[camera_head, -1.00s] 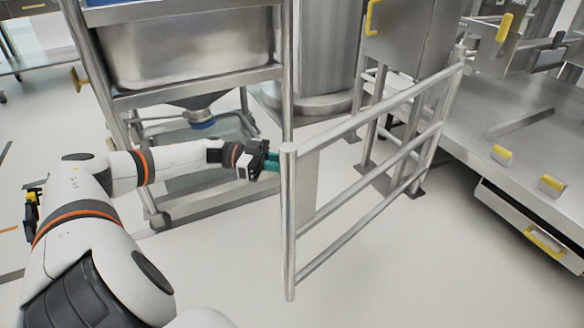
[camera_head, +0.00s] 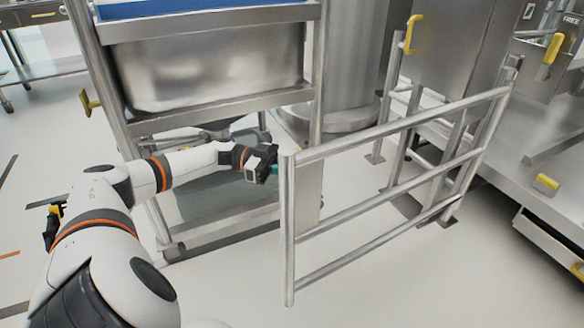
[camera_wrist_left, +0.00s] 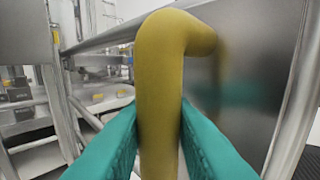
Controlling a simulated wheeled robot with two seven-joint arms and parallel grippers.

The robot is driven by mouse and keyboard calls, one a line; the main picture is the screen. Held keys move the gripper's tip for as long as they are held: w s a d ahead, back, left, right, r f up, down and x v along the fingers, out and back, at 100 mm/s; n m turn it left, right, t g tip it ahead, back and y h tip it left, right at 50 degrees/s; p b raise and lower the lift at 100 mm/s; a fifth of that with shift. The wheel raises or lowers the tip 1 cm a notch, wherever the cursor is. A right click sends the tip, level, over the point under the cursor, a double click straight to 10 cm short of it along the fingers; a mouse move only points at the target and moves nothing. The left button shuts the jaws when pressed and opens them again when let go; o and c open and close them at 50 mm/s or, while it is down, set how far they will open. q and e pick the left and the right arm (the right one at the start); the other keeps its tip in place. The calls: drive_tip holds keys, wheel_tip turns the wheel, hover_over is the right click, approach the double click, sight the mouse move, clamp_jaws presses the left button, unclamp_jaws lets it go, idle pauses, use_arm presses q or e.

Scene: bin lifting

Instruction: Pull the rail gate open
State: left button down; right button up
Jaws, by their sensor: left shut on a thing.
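The rail gate (camera_head: 405,168) is a grey metal frame with several horizontal rails. Its free end post (camera_head: 288,225) stands nearest me, and its far end is by the steel equipment at right. My left gripper (camera_head: 270,172) reaches in from the left, just behind the free post. In the left wrist view, my left gripper's green fingers (camera_wrist_left: 160,145) are shut on a yellow handle (camera_wrist_left: 158,90), one on each side. The handle bends at its top towards the grey plate (camera_wrist_left: 250,80). The handle is hidden in the head view. My right gripper is not in view.
A steel cart (camera_head: 215,105) with a deep bin stands behind my left arm, close to the gate. A steel cabinet with a yellow handle (camera_head: 411,33) and a low platform (camera_head: 545,145) stand at right. The floor in front of the gate is clear.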

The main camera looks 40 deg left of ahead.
use_arm(q)
drive_tip(key=c, duration=1.7)
unclamp_jaws()
drive_tip(key=o, duration=0.4)
drive_tip(key=shift+w+d, duration=0.1)
drive_tip(key=shift+w, duration=0.05)
drive_tip(key=v, duration=1.2)
drive_tip(key=shift+p, duration=0.45)
